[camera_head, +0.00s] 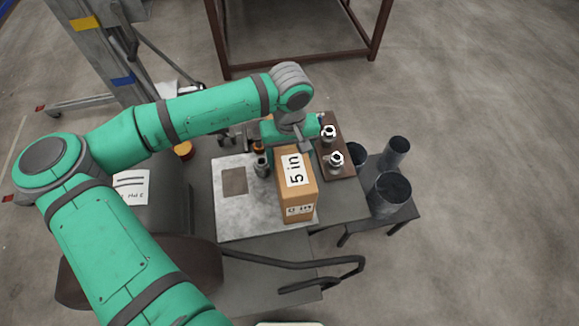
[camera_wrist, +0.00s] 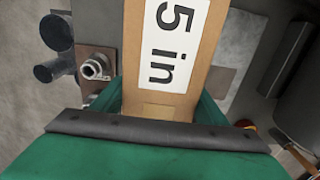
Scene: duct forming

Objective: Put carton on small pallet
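The carton (camera_head: 297,187) is a tan box with white labels reading "5 in". It stands upright over the pale plate on the table, and I cannot tell whether its bottom touches. My gripper (camera_head: 292,143) is at its far upper end. In the wrist view the carton (camera_wrist: 175,50) fills the middle, with a green finger close against each side, so the gripper looks shut on it. The fingertips are hidden. A small flat brown-grey square (camera_head: 233,182) lies on the plate left of the carton; I cannot tell for sure whether it is the small pallet.
A brown board (camera_head: 347,170) with two metal fittings (camera_head: 337,159) is just right of the carton. Grey cylinders (camera_head: 388,195) stand farther right on a low stand. A dark bottle-like item (camera_head: 262,166) stands left of the carton. The plate's left part (camera_head: 225,215) is mostly clear.

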